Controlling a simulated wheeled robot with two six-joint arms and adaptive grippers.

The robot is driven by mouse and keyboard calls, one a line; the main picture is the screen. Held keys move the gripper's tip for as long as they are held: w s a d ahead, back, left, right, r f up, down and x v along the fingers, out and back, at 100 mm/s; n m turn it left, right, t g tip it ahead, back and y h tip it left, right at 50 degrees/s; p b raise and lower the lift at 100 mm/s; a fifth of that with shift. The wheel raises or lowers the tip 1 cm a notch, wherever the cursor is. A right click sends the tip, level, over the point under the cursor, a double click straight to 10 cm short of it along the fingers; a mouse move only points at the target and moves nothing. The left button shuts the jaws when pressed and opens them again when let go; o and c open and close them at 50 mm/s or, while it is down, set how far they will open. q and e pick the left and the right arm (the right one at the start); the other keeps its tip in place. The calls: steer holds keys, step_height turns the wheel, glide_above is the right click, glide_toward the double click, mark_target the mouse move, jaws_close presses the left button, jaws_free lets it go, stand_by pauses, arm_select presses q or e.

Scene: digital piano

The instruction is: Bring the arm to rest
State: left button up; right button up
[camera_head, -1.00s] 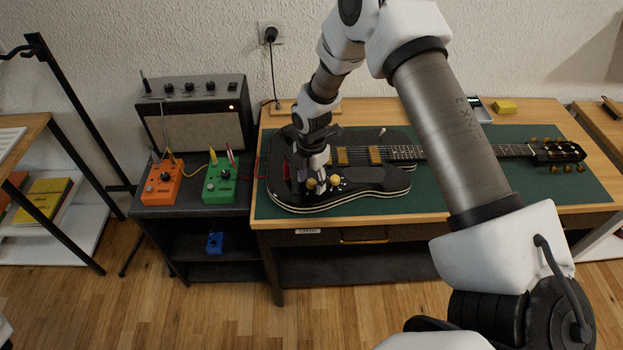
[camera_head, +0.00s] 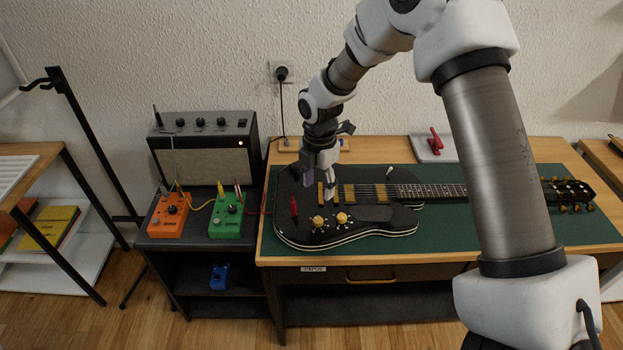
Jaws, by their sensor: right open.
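My right arm reaches in from the right side of the head view. Its gripper (camera_head: 326,192) is open and empty, pointing down above the black electric guitar (camera_head: 375,215), near the bridge end of its body. The guitar lies flat on the green mat (camera_head: 580,233) with its neck to the right; my arm hides part of the neck. My left gripper is not in view.
The wooden bench (camera_head: 400,258) carries the mat and a grey tray with a red tool (camera_head: 436,141) at the back. To the left, a black shelf holds an amplifier (camera_head: 205,150), an orange pedal (camera_head: 168,215) and a green pedal (camera_head: 227,217). A coat-rack-like black stand is further left.

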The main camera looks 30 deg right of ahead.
steer(key=shift+g, duration=0.9)
steer(key=s+f, duration=0.1)
steer(key=f, duration=0.1)
steer(key=s+f, duration=0.1)
steer(key=f, duration=0.1)
steer(key=s+f, duration=0.2)
steer(key=shift+a+f, duration=0.15)
steer(key=shift+a, duration=0.25)
steer(key=s+a+f+m, duration=0.3)
steer(key=s+f+m, duration=0.25)
steer(key=s, duration=0.45)
steer(key=s+a+f+m+g, duration=0.1)
steer(key=s+a+f+m, duration=0.1)
steer(key=s+f+m, duration=0.5)
steer(key=s+a+f+m, duration=0.2)
steer(key=s+a+f, duration=0.15)
steer(key=s, duration=0.85)
steer(key=w+m+t, duration=0.1)
steer(key=m, duration=0.1)
steer(key=w+m+t, duration=0.1)
steer(key=w+m, duration=0.2)
steer(key=m, duration=0.2)
steer(key=shift+w+d+f+t, duration=0.2)
steer(key=shift+w+d+t, duration=0.1)
steer(key=shift+d+t, duration=0.1)
